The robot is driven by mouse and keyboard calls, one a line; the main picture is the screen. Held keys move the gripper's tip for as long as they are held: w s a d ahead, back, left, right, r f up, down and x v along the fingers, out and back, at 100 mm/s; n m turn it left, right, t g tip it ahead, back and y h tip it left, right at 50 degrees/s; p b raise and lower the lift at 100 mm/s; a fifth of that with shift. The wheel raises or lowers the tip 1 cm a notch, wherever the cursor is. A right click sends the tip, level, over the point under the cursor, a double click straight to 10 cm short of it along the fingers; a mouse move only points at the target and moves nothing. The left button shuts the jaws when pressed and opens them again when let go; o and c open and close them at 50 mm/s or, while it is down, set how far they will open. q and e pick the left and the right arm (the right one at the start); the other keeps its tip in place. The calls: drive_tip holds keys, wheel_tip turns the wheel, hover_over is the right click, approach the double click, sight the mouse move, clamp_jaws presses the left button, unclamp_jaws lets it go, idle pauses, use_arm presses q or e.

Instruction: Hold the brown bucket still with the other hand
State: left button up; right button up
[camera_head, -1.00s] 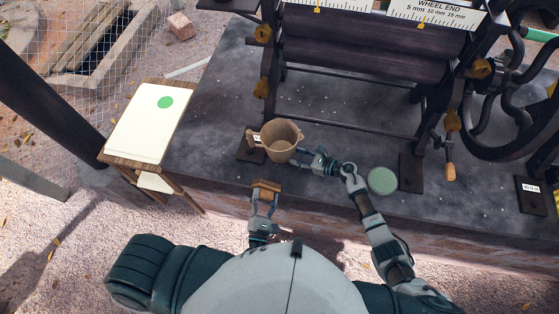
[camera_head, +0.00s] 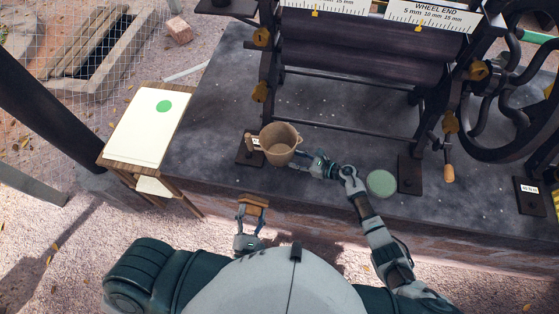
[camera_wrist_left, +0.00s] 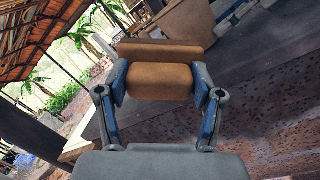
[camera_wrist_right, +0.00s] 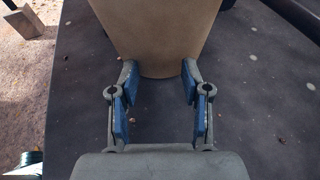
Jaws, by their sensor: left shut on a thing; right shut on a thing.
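The brown bucket (camera_head: 279,148) stands upright on the dark stone top, in front of the roller machine. My right gripper (camera_head: 301,159) is shut on the bucket's right side. In the right wrist view the bucket (camera_wrist_right: 160,35) fills the top, with the fingers (camera_wrist_right: 160,85) at its lower wall. My left gripper (camera_head: 251,212) is shut on an orange-brown block (camera_head: 253,200), in front of the stone top's near edge and apart from the bucket. The block also shows in the left wrist view (camera_wrist_left: 160,80) between the fingers. The bucket's inside is mostly shaded.
The roller machine (camera_head: 360,55) stands behind the bucket. A green disc (camera_head: 381,183) lies right of my right gripper. A small table (camera_head: 140,130) with a white top and a green dot stands at the left. The machine's crank and wheel (camera_head: 520,100) are at the right.

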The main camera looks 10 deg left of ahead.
drive_tip(key=shift+s+a+r+g, duration=0.15)
drive_tip(key=shift+s+a+g, duration=0.15)
drive_tip(key=shift+a, duration=0.25)
use_arm(q)
drive_tip(key=shift+a, duration=0.1)
use_arm(e)
drive_tip(key=o, duration=1.4)
drive_tip(key=shift+a, duration=0.1)
drive_tip(key=shift+c, duration=0.2)
use_arm(q)
drive_tip(key=shift+a+f, duration=0.1)
drive_tip(key=shift+a, duration=0.3)
use_arm(e)
drive_tip(key=shift+w+a, duration=0.1)
drive_tip(key=shift+a, duration=0.25)
use_arm(q)
drive_tip(key=shift+d, duration=0.1)
use_arm(e)
drive_tip(key=shift+d, duration=0.15)
use_arm(q)
drive_tip(key=shift+d, duration=0.4)
use_arm(e)
drive_tip(key=shift+w+d, duration=0.1)
drive_tip(key=shift+d, duration=0.4)
use_arm(q)
drive_tip(key=shift+a, duration=0.15)
